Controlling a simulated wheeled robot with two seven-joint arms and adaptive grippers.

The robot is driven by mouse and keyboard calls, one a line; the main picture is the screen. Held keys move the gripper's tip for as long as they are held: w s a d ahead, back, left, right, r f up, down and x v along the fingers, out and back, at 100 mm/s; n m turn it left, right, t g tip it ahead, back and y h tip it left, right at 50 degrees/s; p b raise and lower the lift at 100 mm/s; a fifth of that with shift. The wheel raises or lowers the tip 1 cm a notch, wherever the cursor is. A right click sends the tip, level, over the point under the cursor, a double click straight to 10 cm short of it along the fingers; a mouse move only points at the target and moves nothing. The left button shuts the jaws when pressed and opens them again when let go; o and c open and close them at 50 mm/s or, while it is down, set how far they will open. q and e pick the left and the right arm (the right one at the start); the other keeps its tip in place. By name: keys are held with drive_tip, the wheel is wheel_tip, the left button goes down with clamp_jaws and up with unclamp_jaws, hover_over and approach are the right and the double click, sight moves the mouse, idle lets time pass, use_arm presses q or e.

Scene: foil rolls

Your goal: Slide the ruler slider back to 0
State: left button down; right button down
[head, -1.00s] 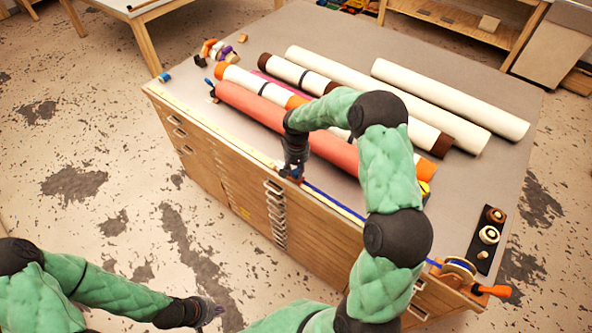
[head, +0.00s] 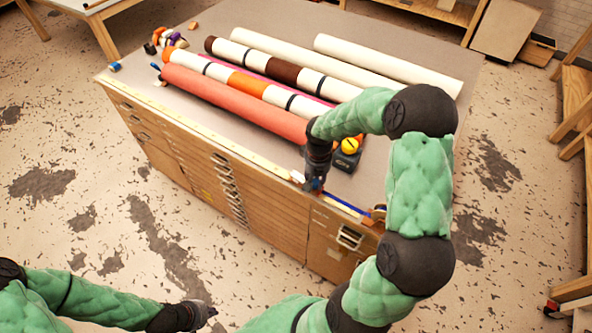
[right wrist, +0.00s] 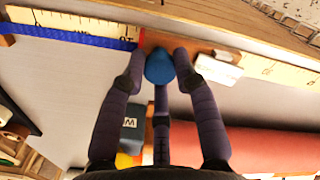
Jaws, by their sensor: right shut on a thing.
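The yellow ruler (head: 205,132) runs along the front edge of the cabinet top; its marked face also shows in the right wrist view (right wrist: 75,25). My right gripper (head: 314,187) is at the ruler, towards its right part. In the right wrist view its fingers (right wrist: 160,75) are closed around the blue knob (right wrist: 160,66) of the slider. A white piece (right wrist: 217,70) sits beside the knob, and a red line (right wrist: 141,40) lies by the ruler marks. My left gripper (head: 203,311) hangs low over the floor, away from the cabinet; its jaw opening is unclear.
A blue strip (head: 345,205) runs along the edge from the slider to a reel (head: 378,213). A salmon roll (head: 235,103), striped rolls and white rolls (head: 390,65) lie behind the ruler. A yellow-topped tape measure (head: 349,147) stands close behind my right gripper.

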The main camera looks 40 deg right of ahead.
drive_tip(key=s+d, duration=0.1)
drive_tip(key=s, duration=0.2)
drive_tip(key=s+d, duration=0.1)
drive_tip(key=s, duration=0.3)
drive_tip(key=s+d, duration=0.2)
drive_tip(key=s, duration=0.1)
drive_tip(key=shift+s+d, duration=0.1)
drive_tip(key=shift+s, duration=0.1)
drive_tip(key=shift+s+d, duration=0.15)
drive_tip(key=shift+s, duration=0.2)
drive_tip(key=c, duration=1.1)
unclamp_jaws()
drive_tip(key=shift+c, duration=0.2)
drive_tip(key=shift+o, duration=1)
drive_tip(key=shift+s+d, duration=0.1)
drive_tip(key=shift+s, duration=0.05)
